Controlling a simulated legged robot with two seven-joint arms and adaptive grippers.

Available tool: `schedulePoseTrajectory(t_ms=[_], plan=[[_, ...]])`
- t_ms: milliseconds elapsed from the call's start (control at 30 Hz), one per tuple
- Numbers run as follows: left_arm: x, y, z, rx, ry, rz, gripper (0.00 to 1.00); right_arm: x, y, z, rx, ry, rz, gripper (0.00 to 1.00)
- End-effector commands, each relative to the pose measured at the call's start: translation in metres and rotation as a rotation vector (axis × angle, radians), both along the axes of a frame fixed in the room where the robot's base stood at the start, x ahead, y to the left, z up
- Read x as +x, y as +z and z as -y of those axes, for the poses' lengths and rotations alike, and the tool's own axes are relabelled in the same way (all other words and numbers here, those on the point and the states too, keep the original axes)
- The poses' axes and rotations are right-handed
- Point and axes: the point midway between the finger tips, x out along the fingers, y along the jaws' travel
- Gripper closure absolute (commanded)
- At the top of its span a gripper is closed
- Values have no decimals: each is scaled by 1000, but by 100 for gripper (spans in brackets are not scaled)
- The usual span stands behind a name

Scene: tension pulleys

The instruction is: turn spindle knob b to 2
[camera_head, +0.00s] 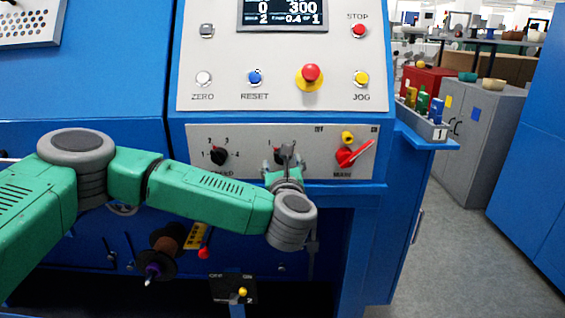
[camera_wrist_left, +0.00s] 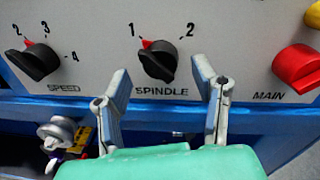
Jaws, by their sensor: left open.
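The black spindle knob (camera_wrist_left: 158,62) is on the grey panel above the label SPINDLE. Its red pointer is at the 1 mark, with the 2 mark to the upper right. In the head view the spindle knob (camera_head: 279,157) is partly hidden by my left gripper (camera_head: 284,164). My left gripper (camera_wrist_left: 162,80) is open, with one finger to the left of the knob and one to the right. Gaps show between the fingers and the knob, so it is not gripped. My right gripper is not in view.
The black speed knob (camera_wrist_left: 36,61) is left of the spindle knob. The red main switch (camera_wrist_left: 297,66) is to the right. Above are the reset button (camera_head: 255,77) and the red emergency button (camera_head: 311,73). A spool (camera_head: 163,252) is below.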

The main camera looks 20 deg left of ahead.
Motion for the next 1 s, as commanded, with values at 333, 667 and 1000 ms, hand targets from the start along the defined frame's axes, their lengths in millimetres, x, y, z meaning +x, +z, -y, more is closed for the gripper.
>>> schedulePoseTrajectory(t_ms=[333, 667, 1000], plan=[[21, 0, -8, 0, -1, 0, 47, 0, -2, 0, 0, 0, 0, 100], [21, 0, -7, 0, -1, 0, 96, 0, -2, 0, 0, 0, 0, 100], [21, 0, -7, 26, -1, -7, 96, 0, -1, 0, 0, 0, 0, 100]])
